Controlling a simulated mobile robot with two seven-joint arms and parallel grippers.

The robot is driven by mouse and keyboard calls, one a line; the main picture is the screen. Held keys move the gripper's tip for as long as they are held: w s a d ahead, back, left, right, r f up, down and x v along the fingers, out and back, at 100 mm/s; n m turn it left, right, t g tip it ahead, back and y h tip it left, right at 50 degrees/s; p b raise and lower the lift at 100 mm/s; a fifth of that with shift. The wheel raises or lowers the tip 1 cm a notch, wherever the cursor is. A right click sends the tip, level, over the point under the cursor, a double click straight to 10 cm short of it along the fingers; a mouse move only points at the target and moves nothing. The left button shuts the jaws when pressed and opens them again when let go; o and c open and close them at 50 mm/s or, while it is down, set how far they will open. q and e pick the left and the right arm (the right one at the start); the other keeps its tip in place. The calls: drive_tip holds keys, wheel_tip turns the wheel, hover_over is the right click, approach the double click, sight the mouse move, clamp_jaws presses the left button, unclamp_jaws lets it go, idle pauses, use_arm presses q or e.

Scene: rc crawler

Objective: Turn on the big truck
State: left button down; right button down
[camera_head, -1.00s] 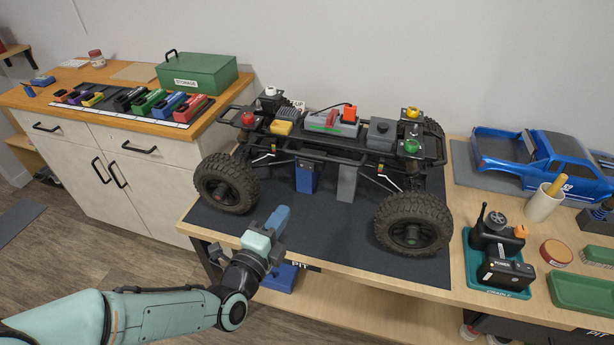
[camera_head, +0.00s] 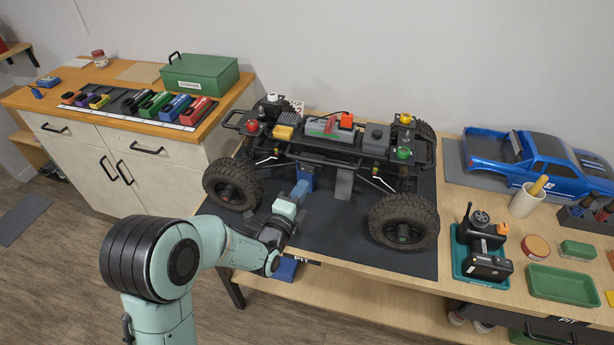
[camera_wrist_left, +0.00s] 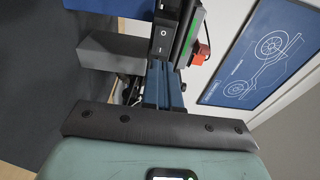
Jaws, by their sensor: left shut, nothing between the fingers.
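In the left wrist view, a black rocker switch (camera_wrist_left: 163,35) with I and O marks lies just beyond the fingers (camera_wrist_left: 162,82). I cannot tell whether they touch it. My right gripper is out of view.
A green-blue tray with a radio controller (camera_head: 483,250), a cup (camera_head: 526,200) and a blue truck body (camera_head: 545,165) stand to the right. A wooden cabinet with coloured batteries and a green storage box (camera_head: 200,73) is at the left. The mat's front is clear.

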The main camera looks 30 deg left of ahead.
sight(312, 172)
use_arm(q)
drive_tip(key=w, duration=0.4)
drive_tip(key=shift+w+a, duration=0.1)
drive_tip(key=shift+a, duration=0.1)
drive_tip(key=shift+w, duration=0.2)
drive_tip(key=shift+s, duration=0.1)
